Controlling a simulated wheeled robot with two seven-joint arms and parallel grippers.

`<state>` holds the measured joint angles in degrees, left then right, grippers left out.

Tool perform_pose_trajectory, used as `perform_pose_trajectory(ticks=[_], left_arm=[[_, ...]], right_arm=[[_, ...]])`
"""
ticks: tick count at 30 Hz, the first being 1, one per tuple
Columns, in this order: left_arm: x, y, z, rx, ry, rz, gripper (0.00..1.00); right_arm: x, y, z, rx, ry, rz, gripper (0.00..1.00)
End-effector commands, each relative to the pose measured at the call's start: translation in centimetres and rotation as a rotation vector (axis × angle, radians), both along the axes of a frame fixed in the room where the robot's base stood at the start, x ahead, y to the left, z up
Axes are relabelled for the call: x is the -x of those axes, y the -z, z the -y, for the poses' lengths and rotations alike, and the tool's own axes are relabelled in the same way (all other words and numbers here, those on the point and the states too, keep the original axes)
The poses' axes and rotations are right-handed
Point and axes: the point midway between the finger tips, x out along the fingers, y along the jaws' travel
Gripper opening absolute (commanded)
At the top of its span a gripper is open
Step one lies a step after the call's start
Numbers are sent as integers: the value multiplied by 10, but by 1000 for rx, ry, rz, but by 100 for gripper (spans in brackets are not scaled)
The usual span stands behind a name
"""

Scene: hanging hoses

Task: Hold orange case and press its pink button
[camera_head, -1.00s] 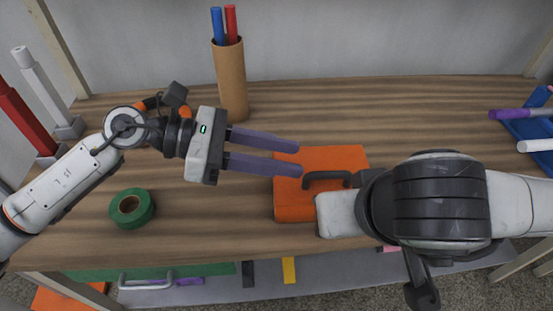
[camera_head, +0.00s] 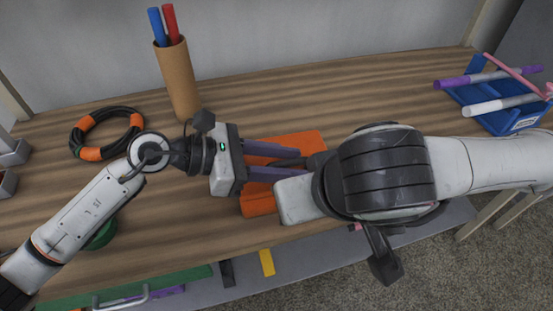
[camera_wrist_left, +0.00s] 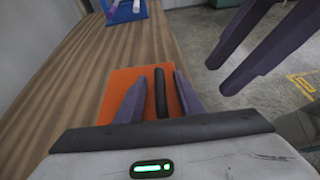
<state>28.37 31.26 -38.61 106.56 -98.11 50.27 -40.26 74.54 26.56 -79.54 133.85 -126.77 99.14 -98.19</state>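The orange case (camera_head: 261,203) lies on the wooden table, partly covered by both my arms in the head view. It also shows in the left wrist view (camera_wrist_left: 119,83), with its dark handle (camera_wrist_left: 161,95) up. My left gripper (camera_head: 297,164) reaches over the case from the left. Its purple fingers are apart, one on each side of the handle, with a gap still visible. My right gripper (camera_wrist_left: 262,45) shows its two purple fingers apart and empty in the left wrist view; in the head view they are hidden by the right wrist. I cannot see the pink button.
A brown tube (camera_head: 178,85) with blue and red sticks stands behind. A black-and-orange hose ring (camera_head: 88,154) lies at left. A green roll (camera_head: 103,237) is half hidden by my left arm. A blue tray (camera_head: 489,117) with sticks is at right. A lower shelf (camera_head: 320,256) runs below the table.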

Motion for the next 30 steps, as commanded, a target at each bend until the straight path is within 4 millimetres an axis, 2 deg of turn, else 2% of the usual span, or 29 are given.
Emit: perform_pose_trajectory(ticks=[6,8,12,13,15,16,18,30], left_arm=[[0,0,0,0,0,0,34],[0,0,0,0,0,0,26],[0,0,0,0,0,0,2],[0,0,0,0,0,0,0],[0,0,0,0,0,0,0],[0,0,0,0,0,0,11],[0,0,0,0,0,0,0],[0,1,0,0,0,0,0]], right_arm=[[0,0,0,0,0,0,31],[0,0,0,0,0,0,31],[0,0,0,0,0,0,31],[0,0,0,0,0,0,31],[0,0,0,0,0,0,31],[0,0,0,0,0,0,31],[0,0,0,0,0,0,31],[0,2,0,0,0,0,31]])
